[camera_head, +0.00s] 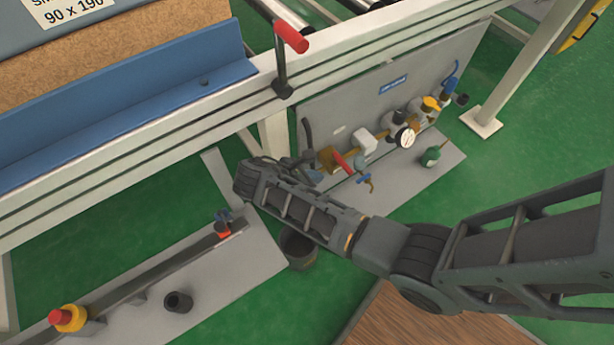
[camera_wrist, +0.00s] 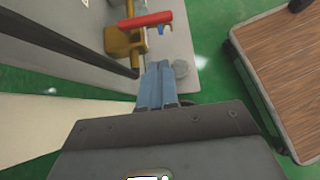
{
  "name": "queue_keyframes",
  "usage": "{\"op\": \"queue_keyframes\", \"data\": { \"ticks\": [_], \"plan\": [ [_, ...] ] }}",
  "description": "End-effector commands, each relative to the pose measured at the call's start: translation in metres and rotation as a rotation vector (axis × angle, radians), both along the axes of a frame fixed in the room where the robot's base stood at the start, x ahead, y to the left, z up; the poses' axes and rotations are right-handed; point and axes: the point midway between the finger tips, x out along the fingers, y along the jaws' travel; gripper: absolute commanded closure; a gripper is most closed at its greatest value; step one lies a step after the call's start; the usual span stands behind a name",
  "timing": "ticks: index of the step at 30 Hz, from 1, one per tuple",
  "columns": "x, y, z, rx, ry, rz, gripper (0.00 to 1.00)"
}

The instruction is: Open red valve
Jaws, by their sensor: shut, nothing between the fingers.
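The red valve handle (camera_head: 344,162) is on a brass valve body (camera_head: 327,158) on the grey panel below the conveyor frame. In the wrist view the red handle (camera_wrist: 146,19) lies roughly level across the picture, above the brass body (camera_wrist: 121,42). My gripper (camera_wrist: 157,72) is shut and empty, its fingertips just below the handle in the picture. I cannot tell whether they touch the brass body or handle. In the head view my gripper (camera_head: 296,168) is partly hidden behind my wrist, at the left of the valve.
Gauges and fittings (camera_head: 404,136) sit along the pipe to the right. A green bottle (camera_head: 431,156) stands on the grey base. A red-handled lever (camera_head: 291,37) rises from the conveyor rail. A dark bucket (camera_head: 298,250) stands below my arm. A wooden-topped platform (camera_wrist: 284,68) is at the right.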

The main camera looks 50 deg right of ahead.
Motion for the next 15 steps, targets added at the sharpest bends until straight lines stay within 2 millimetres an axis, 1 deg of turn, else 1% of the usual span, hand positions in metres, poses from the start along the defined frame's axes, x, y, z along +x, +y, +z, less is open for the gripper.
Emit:
{"op": "queue_keyframes", "data": {
  "ticks": [1, 7, 12, 15],
  "plan": [
    [-0.003, -0.008, -0.01, 0.0, 0.001, -0.004, 1.0],
    [-0.011, -0.035, -0.036, 0.0, 0.001, -0.004, 1.0],
    [-0.017, -0.058, -0.033, 0.002, -0.001, -0.004, 1.0],
    [-0.019, -0.066, -0.032, 0.0, -0.002, -0.002, 1.0]
  ]
}}
